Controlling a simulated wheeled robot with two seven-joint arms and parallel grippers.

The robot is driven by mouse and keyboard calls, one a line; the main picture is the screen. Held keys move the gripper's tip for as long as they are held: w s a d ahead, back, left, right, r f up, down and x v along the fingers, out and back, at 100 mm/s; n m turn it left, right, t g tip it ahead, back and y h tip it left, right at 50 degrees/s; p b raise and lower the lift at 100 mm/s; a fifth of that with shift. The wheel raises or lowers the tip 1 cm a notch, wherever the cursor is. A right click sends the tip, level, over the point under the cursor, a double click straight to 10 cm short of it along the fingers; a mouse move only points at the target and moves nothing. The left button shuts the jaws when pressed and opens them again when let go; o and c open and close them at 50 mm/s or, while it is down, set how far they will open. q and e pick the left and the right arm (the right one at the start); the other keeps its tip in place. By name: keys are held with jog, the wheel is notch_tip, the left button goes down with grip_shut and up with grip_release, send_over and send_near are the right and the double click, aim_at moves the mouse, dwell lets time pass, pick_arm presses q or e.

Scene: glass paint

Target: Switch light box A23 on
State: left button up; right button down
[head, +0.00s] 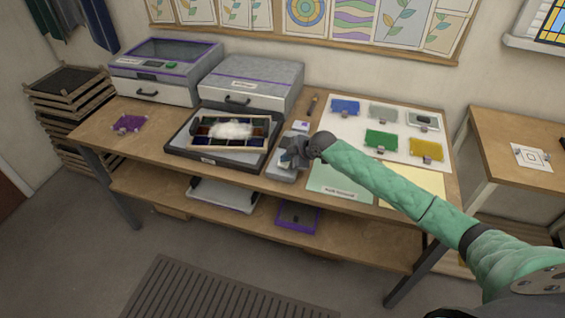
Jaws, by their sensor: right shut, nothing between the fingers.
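What looks like the light box (177,140) is a flat dark-framed unit at the middle of the workbench. A small label sits on its front edge, too small to read. A wooden-framed panel of coloured panes (251,141) lies on it, with a whitish patch over its middle. I cannot tell whether the box is lit. My right gripper (289,159) is shut and empty, pointing down just right of the light box, over a small grey block (282,173). I cannot tell whether it touches the block. No switch is clearly visible. My left gripper is out of view.
Two grey machines (245,78) stand at the back left of the workbench (110,120). A purple piece (129,123) lies at left. A white board (345,131) with several coloured glass pieces lies at right, behind my arm. A side table (500,130) stands farther right.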

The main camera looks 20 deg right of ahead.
aim_at(286, 163)
dwell(0.4)
jog(key=shift+f, duration=0.25)
jog(key=shift+r, duration=0.1)
jog(key=shift+r+p, duration=0.35)
jog(key=shift+r, duration=0.25)
dwell(0.3)
jog(key=shift+r+p, duration=1.85)
jog(key=shift+r, duration=1.15)
